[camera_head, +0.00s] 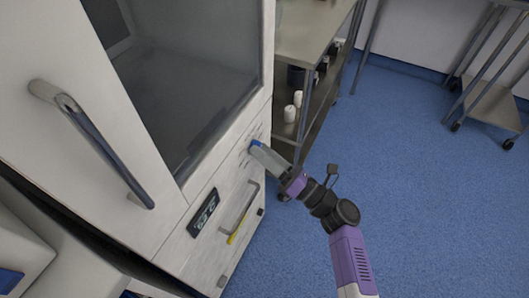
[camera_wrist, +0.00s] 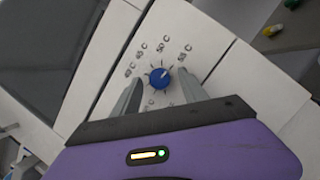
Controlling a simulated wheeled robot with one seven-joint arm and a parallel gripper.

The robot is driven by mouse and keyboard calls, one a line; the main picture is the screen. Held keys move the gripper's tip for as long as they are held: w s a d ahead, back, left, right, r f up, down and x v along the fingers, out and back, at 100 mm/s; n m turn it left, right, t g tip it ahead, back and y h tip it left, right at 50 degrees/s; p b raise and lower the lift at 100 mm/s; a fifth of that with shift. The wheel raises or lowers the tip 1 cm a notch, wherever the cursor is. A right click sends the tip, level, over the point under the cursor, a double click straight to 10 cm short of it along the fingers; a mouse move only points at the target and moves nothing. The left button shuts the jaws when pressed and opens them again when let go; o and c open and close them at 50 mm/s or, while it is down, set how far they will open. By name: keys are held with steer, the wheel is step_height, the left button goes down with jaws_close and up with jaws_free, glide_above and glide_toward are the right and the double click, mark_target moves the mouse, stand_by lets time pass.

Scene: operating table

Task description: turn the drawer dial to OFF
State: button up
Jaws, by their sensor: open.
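The drawer dial (camera_wrist: 159,78) is a round blue knob with a pale pointer mark on the white cabinet front.
The white cabinet (camera_head: 150,225) has a glass door, a long metal handle (camera_head: 100,150), a dark display (camera_head: 203,212) and a lower drawer handle (camera_head: 238,208). A metal shelf cart (camera_head: 310,35) stands right of it, close to my arm. Blue floor (camera_head: 420,160) is clear at right.

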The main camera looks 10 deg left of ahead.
jaws_close()
